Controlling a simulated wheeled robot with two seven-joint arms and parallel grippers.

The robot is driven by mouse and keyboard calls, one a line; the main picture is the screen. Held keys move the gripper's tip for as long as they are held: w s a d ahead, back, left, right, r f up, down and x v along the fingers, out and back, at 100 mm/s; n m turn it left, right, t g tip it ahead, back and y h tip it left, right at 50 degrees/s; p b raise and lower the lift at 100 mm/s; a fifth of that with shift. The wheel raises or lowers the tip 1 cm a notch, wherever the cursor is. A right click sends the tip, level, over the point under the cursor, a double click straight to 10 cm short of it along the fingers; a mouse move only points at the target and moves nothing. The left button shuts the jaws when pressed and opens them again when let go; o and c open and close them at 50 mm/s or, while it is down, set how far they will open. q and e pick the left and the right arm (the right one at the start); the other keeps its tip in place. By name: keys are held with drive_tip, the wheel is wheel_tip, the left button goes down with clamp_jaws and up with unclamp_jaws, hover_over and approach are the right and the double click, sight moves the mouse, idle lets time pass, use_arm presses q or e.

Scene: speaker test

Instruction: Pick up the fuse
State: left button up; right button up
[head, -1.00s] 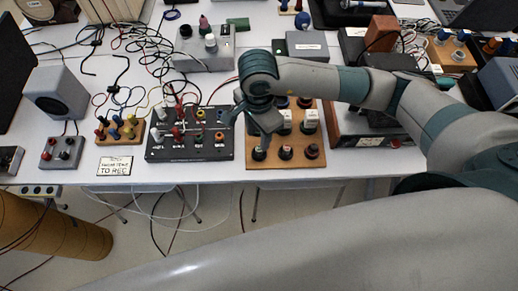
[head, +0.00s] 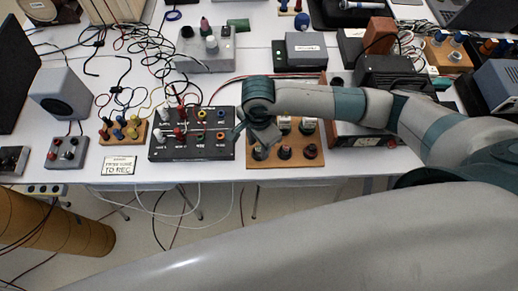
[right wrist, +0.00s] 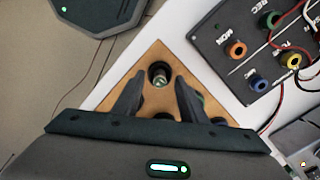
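A small metallic, glassy piece that looks like the fuse (right wrist: 160,80) stands in a round black holder in the right wrist view. The holder sits on a wooden board (right wrist: 153,58), which also shows in the head view (head: 313,171) with several black holders and white-labelled blocks. My right gripper (right wrist: 160,88) is open, with one finger on each side of the fuse holder in the picture and nothing between them. In the head view my right gripper (head: 254,133) is over the board's left side and hides part of it. I cannot tell its height above the fuse. My left gripper is not in view.
A black panel with coloured jacks (head: 192,151) and cables lies left of the board. A black box (head: 389,74) stands behind right. A label card (head: 118,166) and a speaker (head: 61,94) are further left. The table's front edge is close to the board.

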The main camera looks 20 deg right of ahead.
sight(258, 148)
drive_tip(key=shift+c, duration=0.3)
clamp_jaws()
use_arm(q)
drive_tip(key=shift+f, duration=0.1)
use_arm(e)
drive_tip(key=shift+r, duration=0.1)
